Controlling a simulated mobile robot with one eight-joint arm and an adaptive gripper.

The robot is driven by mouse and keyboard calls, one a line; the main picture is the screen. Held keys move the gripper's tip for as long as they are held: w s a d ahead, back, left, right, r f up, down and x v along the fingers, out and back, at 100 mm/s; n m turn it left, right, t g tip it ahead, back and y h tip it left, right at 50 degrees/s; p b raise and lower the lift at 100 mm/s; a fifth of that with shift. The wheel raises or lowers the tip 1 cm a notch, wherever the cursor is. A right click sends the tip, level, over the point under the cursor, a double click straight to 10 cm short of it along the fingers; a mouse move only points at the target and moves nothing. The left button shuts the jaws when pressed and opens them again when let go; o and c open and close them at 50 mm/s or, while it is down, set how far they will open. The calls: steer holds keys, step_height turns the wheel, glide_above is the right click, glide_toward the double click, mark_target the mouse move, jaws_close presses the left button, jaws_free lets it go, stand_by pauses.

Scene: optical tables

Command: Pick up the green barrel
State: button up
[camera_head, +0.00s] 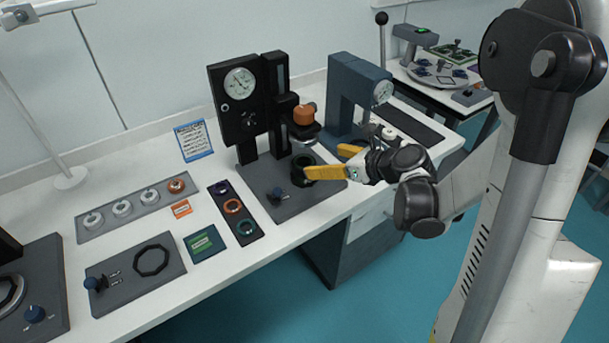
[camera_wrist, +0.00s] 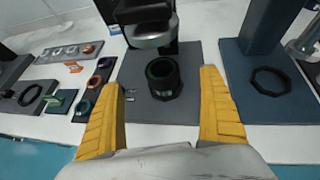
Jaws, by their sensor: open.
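A dark, nearly black hollow barrel (camera_wrist: 162,75) stands upright in an octagonal seat on the grey base plate (camera_wrist: 190,108) of a press. In the head view the dark barrel (camera_head: 301,172) is partly covered by a yellow finger. My gripper (camera_head: 337,161) is open, with its two yellow fingers spread. In the wrist view the barrel appears between the fingertips but farther out, and nothing is held. Contact with the barrel cannot be told.
The press head (camera_wrist: 153,30) overhangs the barrel, with an orange cap (camera_head: 304,115) above it and a gauge column (camera_head: 239,105) behind. A blue-grey press (camera_head: 350,85) stands at right. Left are a ring tray (camera_head: 234,206) and a green-labelled pad (camera_head: 205,245).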

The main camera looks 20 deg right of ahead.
mark_target(304, 161)
steer(key=b+x, duration=0.1)
steer(key=x, duration=0.4)
steer(key=shift+f, duration=0.15)
steer(key=b+x, duration=0.1)
steer(key=x, duration=0.1)
steer(key=f+b+x, duration=0.1)
steer(key=b+x, duration=0.1)
steer(key=x, duration=0.1)
steer(key=shift+s+d, duration=0.1)
steer(key=shift+d, duration=0.05)
steer(key=shift+r, duration=0.15)
steer(key=c, duration=1.4)
steer(key=shift+r, duration=0.1)
steer(key=shift+c, duration=0.5)
